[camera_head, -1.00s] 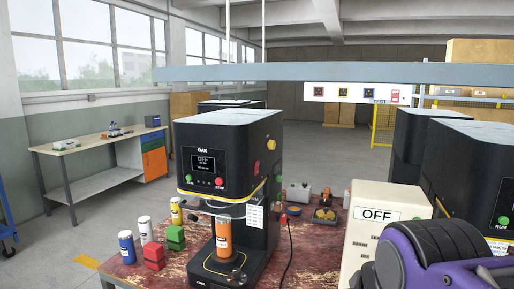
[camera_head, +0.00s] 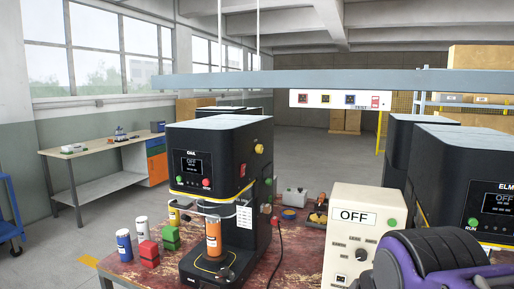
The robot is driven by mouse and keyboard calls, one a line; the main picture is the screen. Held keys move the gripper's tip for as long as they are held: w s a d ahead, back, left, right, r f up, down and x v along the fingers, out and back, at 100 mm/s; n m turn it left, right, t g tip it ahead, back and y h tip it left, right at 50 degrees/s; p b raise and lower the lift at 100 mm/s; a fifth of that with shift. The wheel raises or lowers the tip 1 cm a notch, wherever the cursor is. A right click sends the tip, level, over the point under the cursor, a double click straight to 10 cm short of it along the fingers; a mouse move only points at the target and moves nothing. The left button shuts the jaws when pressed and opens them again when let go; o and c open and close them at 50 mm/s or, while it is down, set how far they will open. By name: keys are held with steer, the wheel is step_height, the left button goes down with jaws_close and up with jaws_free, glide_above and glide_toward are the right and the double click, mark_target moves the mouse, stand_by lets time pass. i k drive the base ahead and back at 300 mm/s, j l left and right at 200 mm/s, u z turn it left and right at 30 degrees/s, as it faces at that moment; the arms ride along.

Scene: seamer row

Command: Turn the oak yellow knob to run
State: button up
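The black oak machine (camera_head: 207,150), labelled OAK, stands on the red worn table (camera_head: 135,270). Its small screen (camera_head: 192,164) reads OFF. An orange can (camera_head: 213,238) stands in the machine's lower opening. My gripper is out of view; a purple and black part of my own body fills the lower right corner.
A cream control box (camera_head: 352,262) marked OFF stands right of the oak machine. The black ELM machine (camera_head: 470,180) is at the right. White, blue and other cans, with red and green blocks (camera_head: 171,238), stand at the table's left. A grey beam (camera_head: 320,83) crosses above.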

mark_target(259, 149)
steer(key=i+j+z, duration=0.2)
steer(key=z, duration=0.15)
steer(key=i+j+z, duration=0.4)
steer(key=k+l, duration=0.05)
steer(key=l, duration=0.05)
